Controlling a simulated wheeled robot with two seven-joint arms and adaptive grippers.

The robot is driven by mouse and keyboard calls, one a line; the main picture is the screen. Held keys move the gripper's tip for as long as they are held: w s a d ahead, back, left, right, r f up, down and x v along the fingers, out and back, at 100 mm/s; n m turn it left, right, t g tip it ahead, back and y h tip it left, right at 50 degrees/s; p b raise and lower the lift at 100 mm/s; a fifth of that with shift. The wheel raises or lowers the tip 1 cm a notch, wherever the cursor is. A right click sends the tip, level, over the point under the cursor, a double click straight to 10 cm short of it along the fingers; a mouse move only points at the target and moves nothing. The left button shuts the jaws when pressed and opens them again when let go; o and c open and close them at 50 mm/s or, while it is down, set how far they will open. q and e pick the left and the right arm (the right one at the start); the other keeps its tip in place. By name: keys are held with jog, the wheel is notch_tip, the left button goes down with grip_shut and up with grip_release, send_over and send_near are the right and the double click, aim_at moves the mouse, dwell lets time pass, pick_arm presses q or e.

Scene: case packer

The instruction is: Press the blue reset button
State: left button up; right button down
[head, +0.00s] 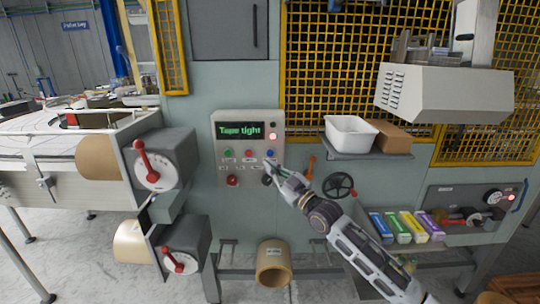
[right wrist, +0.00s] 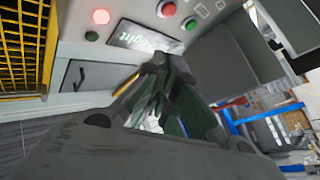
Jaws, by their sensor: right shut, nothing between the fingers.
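The blue button (head: 270,153) is at the right end of a row of buttons on the pale control panel (head: 219,170). My right gripper (head: 270,167) is shut and empty, with its tips just below the blue button in the head view. Whether the tips touch the panel cannot be told. In the right wrist view, the closed fingers (right wrist: 160,68) point towards the panel's display (right wrist: 140,37); the blue button does not show there. My left gripper is in neither view.
A green button (head: 228,153) and a red button (head: 249,153) sit left of the blue one. A red lamp (head: 273,136) glows above, and the display (head: 239,130) reads "Tape tight". A red knob (head: 232,181) is lower. A shelf with a white bin (head: 350,134) juts out at right.

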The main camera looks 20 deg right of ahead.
aim_at(271, 155)
jog(key=w+b, duration=0.1)
jog(key=w, duration=0.1)
jog(key=w+d+b, duration=0.1)
jog(key=w+b, duration=0.1)
jog(key=w, duration=0.1)
jog(key=w+d+b, duration=0.1)
jog(key=w, duration=0.2)
jog(key=shift+d+b, duration=0.2)
jog(key=shift+b, duration=0.15)
dwell(0.4)
jog(key=shift+w+d, duration=0.25)
jog(key=shift+w, duration=0.65)
dwell(2.7)
jog(key=shift+s, duration=0.1)
dwell(0.3)
jog(key=shift+s+a, duration=0.25)
jog(key=shift+s, duration=0.45)
jog(key=shift+s, duration=0.1)
jog(key=shift+s+a+p, duration=0.25)
jog(key=shift+s+p, duration=0.15)
jog(key=shift+s, duration=0.4)
jog(key=shift+s+a+p, duration=0.2)
jog(key=shift+s+p, duration=0.25)
jog(key=shift+s, duration=0.3)
jog(key=shift+s+a+p, duration=0.25)
jog(key=shift+s+p, duration=0.15)
jog(key=shift+s, duration=0.4)
